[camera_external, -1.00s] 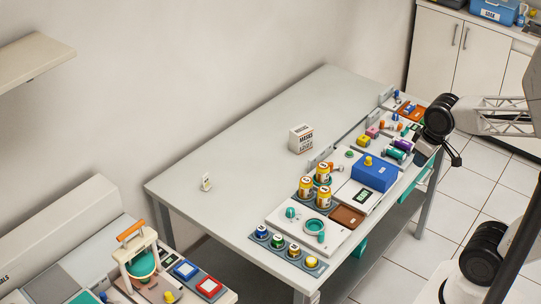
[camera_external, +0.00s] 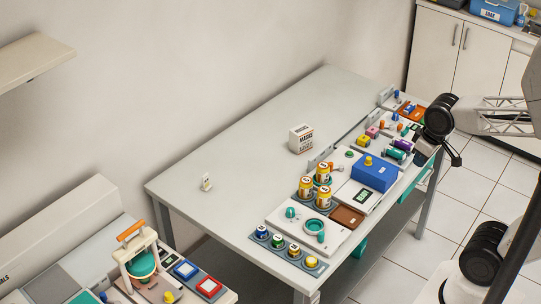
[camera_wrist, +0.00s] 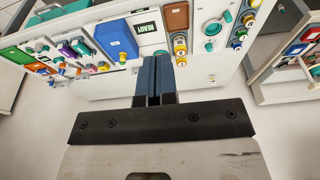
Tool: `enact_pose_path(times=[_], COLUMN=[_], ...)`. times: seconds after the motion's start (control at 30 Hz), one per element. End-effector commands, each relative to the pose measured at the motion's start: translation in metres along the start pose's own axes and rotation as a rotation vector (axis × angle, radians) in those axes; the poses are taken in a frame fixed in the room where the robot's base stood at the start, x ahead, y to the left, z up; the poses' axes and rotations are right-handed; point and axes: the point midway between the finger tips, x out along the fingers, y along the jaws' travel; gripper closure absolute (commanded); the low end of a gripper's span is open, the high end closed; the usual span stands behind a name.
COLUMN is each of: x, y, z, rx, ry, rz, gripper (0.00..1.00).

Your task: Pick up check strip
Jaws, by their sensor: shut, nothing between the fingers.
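I cannot make out for certain which thing is the check strip. A small pale upright piece (camera_external: 206,181) with a dark mark stands alone near the left end of the grey table (camera_external: 240,165); it may be the strip. My gripper (camera_wrist: 155,58) shows in the wrist view with its two dark blue fingers side by side, shut and empty. The fingers point toward the table's front edge, near the blue box (camera_wrist: 117,40) and the READY display (camera_wrist: 148,27). In the external view my arm is at the right, and the fingertips are not clear.
A white printed carton (camera_external: 300,138) stands mid-table. The blue box (camera_external: 375,172), yellow-orange jars (camera_external: 323,172) and several small coloured parts crowd the front edge. A second bench (camera_external: 85,250) with red and blue squares is at lower left. The table's back half is mostly clear.

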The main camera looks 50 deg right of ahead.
Motion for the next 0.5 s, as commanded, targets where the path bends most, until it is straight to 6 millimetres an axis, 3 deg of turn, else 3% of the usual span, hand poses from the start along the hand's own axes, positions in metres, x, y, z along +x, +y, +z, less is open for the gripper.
enact_pose_path(times=[0.1, 0.4, 0.5], x=[0.0000, 0.0000, 0.0000], y=[0.0000, 0.0000, 0.0000], z=[0.0000, 0.0000, 0.0000], rx=[0.000, 0.000, 0.000], ry=[0.000, 0.000, 0.000], rz=[0.000, 0.000, 0.000], gripper=[1.00, 0.54, 0.54])
